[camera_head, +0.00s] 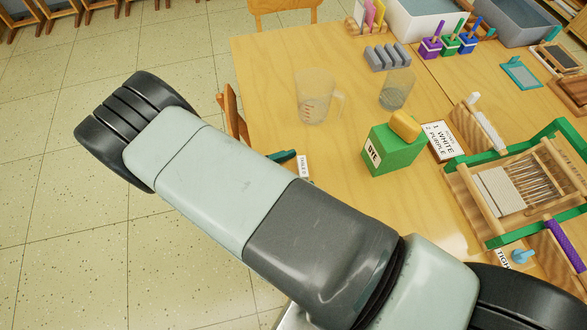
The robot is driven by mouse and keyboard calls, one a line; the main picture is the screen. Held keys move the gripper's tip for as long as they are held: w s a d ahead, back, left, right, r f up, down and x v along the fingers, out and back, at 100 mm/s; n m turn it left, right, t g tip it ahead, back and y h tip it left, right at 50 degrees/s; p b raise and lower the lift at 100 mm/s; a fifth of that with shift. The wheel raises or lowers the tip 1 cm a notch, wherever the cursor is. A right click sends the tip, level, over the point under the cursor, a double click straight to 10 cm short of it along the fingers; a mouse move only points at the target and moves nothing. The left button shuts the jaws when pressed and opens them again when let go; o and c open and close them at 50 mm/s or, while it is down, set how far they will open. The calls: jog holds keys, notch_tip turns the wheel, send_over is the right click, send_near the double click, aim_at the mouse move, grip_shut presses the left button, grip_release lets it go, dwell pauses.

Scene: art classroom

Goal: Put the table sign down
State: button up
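A small white card with dark lettering (303,166), which looks like the table sign, shows at the near left edge of the table, just past my arm. Its text is too small to read surely, and its lower part is close to or behind my arm. A dark teal piece (282,157) lies right beside it; I cannot tell whether the two are joined. My arm crosses the view from lower right to upper left. My gripper is not visible, so I cannot see whether anything holds the sign.
A chair (235,115) stands at the left edge.

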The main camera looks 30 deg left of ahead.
jog(key=v, duration=1.2)
